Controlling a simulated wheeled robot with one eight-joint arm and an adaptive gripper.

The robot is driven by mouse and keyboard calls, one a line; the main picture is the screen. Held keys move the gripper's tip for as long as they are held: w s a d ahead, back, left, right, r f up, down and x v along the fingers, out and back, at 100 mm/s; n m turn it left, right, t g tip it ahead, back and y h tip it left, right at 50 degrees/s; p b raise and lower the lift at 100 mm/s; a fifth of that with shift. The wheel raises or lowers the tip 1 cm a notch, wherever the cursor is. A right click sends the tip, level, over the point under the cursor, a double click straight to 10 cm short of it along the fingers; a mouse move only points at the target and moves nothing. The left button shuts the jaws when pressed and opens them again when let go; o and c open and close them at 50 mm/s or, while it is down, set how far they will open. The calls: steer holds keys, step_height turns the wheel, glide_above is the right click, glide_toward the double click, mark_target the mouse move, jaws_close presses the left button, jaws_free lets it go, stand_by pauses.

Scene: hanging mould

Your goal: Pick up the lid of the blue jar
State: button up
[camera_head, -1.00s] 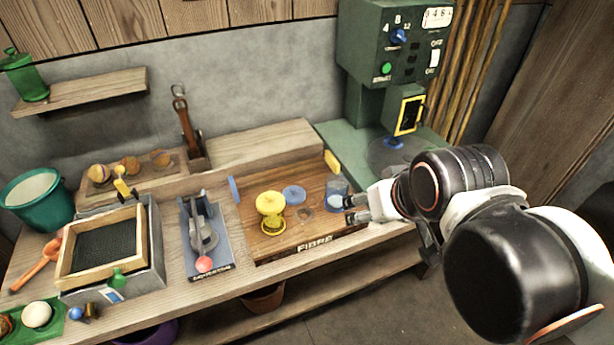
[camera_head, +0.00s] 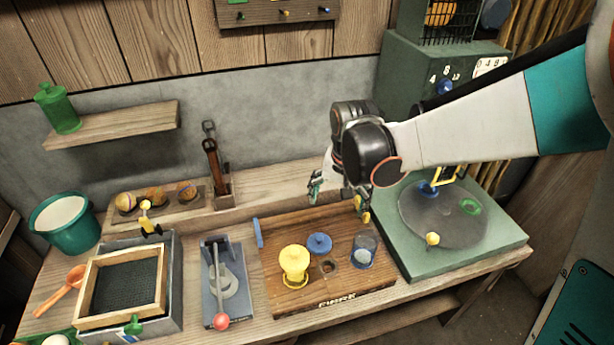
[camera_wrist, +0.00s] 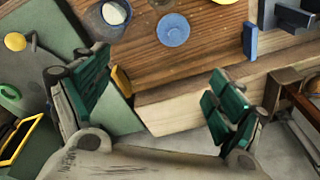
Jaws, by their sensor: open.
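A round blue lid (camera_head: 319,243) with a small knob lies on the wooden board (camera_head: 350,292), left of a clear bluish jar (camera_head: 363,250) with pale contents. The jar appears open. In the wrist view the lid (camera_wrist: 173,30) is near the top, with the jar (camera_wrist: 114,14) to its left. My gripper (camera_head: 338,200) is open and empty, above and behind the board, apart from the lid. In the wrist view its green fingers (camera_wrist: 160,95) are spread wide below the lid.
A yellow lidded jar (camera_head: 294,266) stands left of the blue lid, and a small round hollow (camera_head: 328,267) lies in front of it. A green machine with a round plate (camera_head: 440,218) stands to the right. A grey lever tool (camera_head: 222,285) is left of the board.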

steer(key=m+g+p, duration=0.1)
steer(key=g+p, duration=0.1)
glide_above(319, 240)
step_height(319, 240, down, 7)
step_height(319, 240, down, 14)
steer(key=b, duration=0.5)
steer(key=shift+w+r+b, duration=0.1)
steer(key=shift+b, duration=0.2)
steer(key=shift+r, duration=0.1)
steer(key=c, duration=0.9)
steer(key=shift+c, duration=0.2)
